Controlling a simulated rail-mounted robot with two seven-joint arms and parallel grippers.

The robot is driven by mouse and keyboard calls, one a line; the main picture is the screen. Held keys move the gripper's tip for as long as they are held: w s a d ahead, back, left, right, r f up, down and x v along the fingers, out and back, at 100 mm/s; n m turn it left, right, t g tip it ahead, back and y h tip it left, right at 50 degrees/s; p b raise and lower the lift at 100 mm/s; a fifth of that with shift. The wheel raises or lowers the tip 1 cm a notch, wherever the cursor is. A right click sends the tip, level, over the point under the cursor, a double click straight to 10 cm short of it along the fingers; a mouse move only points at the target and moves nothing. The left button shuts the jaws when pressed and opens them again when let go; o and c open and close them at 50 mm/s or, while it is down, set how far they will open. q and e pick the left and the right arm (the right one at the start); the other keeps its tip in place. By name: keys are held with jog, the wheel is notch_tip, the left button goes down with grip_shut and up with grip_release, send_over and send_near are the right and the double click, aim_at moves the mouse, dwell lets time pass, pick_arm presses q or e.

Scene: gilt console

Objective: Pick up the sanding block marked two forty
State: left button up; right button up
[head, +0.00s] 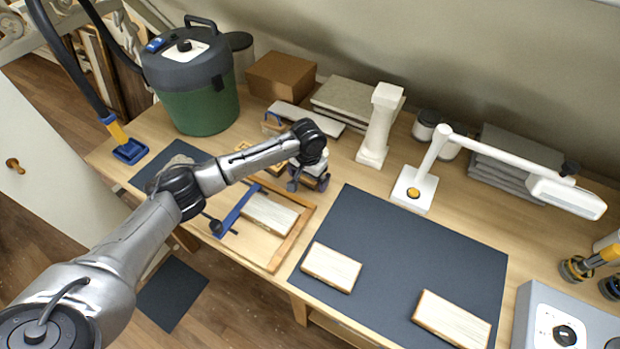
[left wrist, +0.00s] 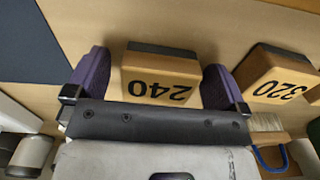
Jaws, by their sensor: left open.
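The sanding block marked 240 (left wrist: 160,68) is a tan block with a dark base. In the left wrist view it sits between the two purple fingers of my left gripper (left wrist: 158,82), which is open around it. Small gaps seem to show on both sides. In the head view my left gripper (head: 308,182) points down at the wooden bench, and it mostly hides the block there. A similar block marked 320 (left wrist: 279,75) lies just right of the right finger in the left wrist view. My right gripper is not in view.
A wooden tray (head: 281,252) with a board and blue clamp lies in front of the gripper. A white pillar (head: 379,128) stands behind right. A dark mat (head: 400,250) with two boards lies to the right. A green vacuum (head: 205,103) stands at the back left.

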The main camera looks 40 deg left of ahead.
pick_arm(q)
jog(key=shift+r, duration=0.1)
jog(key=c, duration=1)
jog(key=shift+r, duration=0.1)
jog(key=shift+r+p, duration=0.3)
jog(key=shift+r, duration=0.35)
notch_tip(320, 180, up, 3)
jog(key=shift+f+p, duration=0.2)
jog(key=shift+p, duration=0.2)
jog(key=d+r, duration=0.2)
jog(key=d, duration=0.2)
jog(key=d+r+p, duration=0.1)
jog(key=d+r, duration=0.1)
jog(key=d, duration=0.1)
jog(key=s+d+r+p, duration=0.1)
jog(key=d+r, duration=0.2)
jog(key=d, duration=0.1)
jog(key=shift+d, duration=0.3)
